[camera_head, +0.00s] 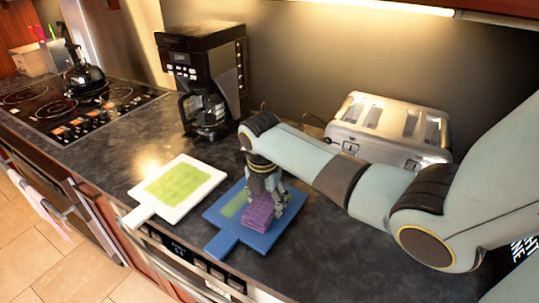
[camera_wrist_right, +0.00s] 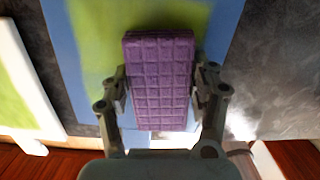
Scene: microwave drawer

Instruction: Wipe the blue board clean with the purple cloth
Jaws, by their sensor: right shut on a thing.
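The blue board (camera_head: 245,238) lies flat on the dark counter with its handle toward the front edge. A green smear (camera_head: 235,203) shows on its left part. The folded purple cloth (camera_head: 258,214) is over the middle of the board. My right gripper (camera_head: 268,196) is shut on the cloth from above. In the right wrist view, the cloth (camera_wrist_right: 160,80) sits between the two fingers of the gripper (camera_wrist_right: 161,92), with green on the blue board (camera_wrist_right: 226,25) beyond it. I cannot tell whether the cloth touches the board. My left gripper is not in view.
A white board (camera_head: 205,170) with a green patch lies left of the blue one. A black coffee maker (camera_head: 205,75) and a silver toaster (camera_head: 390,125) stand behind. A stovetop with a kettle (camera_head: 83,75) is far left. Bare counter lies right of the blue board.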

